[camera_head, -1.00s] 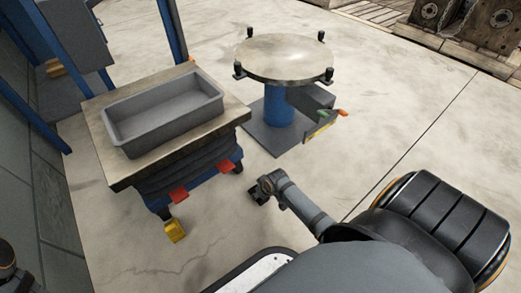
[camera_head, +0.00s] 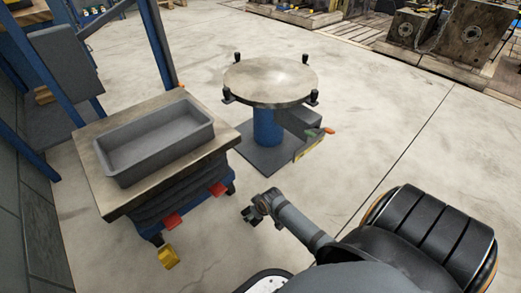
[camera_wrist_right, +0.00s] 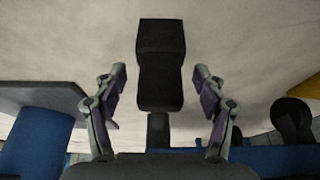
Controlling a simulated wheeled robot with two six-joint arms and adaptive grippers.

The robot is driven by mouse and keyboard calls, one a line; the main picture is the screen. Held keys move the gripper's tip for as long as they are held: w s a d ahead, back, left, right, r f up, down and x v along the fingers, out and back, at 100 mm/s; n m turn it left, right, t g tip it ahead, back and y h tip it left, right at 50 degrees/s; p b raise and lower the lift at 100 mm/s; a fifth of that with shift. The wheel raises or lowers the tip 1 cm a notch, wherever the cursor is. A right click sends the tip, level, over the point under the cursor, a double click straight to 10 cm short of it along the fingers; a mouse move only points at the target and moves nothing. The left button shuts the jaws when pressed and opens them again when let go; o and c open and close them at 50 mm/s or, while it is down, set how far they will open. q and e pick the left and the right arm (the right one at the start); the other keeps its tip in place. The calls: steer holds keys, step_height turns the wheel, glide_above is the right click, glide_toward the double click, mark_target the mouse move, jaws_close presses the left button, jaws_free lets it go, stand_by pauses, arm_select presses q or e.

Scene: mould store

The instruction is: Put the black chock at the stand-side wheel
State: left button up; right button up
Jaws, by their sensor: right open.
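My right gripper (camera_head: 253,213) is low over the floor, right of the blue lift trolley (camera_head: 158,226) and in front of the round-topped stand (camera_head: 270,82). In the right wrist view the open fingers (camera_wrist_right: 160,98) stand apart on both sides of the black chock (camera_wrist_right: 160,65), with gaps on each side. Its narrower part points down the picture. A dark round shape, apparently a trolley wheel (camera_wrist_right: 291,118), shows at the right there. In the head view the chock is hard to separate from the dark gripper. My left gripper is out of view.
A grey tray (camera_head: 204,132) sits on the trolley top. A yellow chock (camera_head: 168,257) is on the floor by the trolley's near wheel. Red pedals (camera_head: 173,221) stick out from the trolley. The stand's floor plate (camera_head: 250,155) lies behind my gripper. Open floor extends right.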

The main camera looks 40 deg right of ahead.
steer(key=p+v, duration=0.5)
steer(key=v, duration=0.4)
